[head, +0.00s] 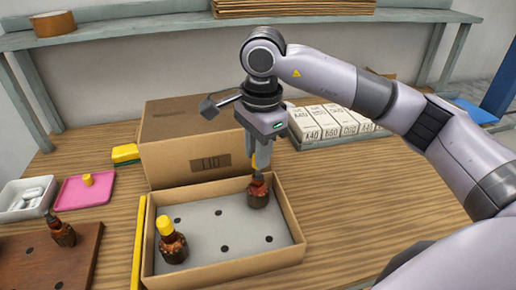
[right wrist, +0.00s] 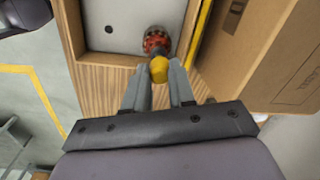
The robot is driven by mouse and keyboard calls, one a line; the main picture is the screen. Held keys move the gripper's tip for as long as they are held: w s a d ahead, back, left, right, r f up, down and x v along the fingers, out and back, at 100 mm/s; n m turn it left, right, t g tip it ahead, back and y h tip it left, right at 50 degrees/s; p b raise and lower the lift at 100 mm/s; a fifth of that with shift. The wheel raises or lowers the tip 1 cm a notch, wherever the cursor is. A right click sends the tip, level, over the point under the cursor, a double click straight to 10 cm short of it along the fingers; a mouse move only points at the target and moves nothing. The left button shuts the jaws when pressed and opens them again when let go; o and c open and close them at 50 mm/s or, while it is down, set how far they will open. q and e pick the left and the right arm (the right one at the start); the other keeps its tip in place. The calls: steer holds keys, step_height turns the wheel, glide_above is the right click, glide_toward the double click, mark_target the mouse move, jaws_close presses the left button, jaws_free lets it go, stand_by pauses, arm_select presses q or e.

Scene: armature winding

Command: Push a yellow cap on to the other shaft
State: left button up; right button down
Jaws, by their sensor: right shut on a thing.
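My right gripper (head: 262,160) points down over the back right of the open cardboard box (head: 222,266). It is shut on a yellow cap (right wrist: 159,70), just above or at the shaft end of an armature (head: 258,192) standing in the box. This armature also shows beyond the cap in the right wrist view (right wrist: 156,40). I cannot tell whether the cap is on its shaft. A second armature (head: 173,248) at the box's front left wears a yellow cap (head: 165,226). Another yellow cap (head: 87,180) stands on the pink tray (head: 72,192). My left gripper is not in view.
A closed carton (head: 185,150) stands right behind the open box. A yellow strip (head: 138,245) lies along the box's left side. An uncapped armature (head: 62,232) stands on the brown board (head: 88,262). White cartons (head: 325,122) stand at the back right. The table right of the box is clear.

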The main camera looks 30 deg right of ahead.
steer(key=shift+f+b, duration=1)
steer(key=shift+f, duration=0.35)
steer(key=c, duration=0.9)
jaws_free()
steer(key=shift+o, duration=0.2)
steer(key=r, duration=0.6)
steer(key=shift+s+r, duration=0.2)
steer(key=shift+r, duration=0.4)
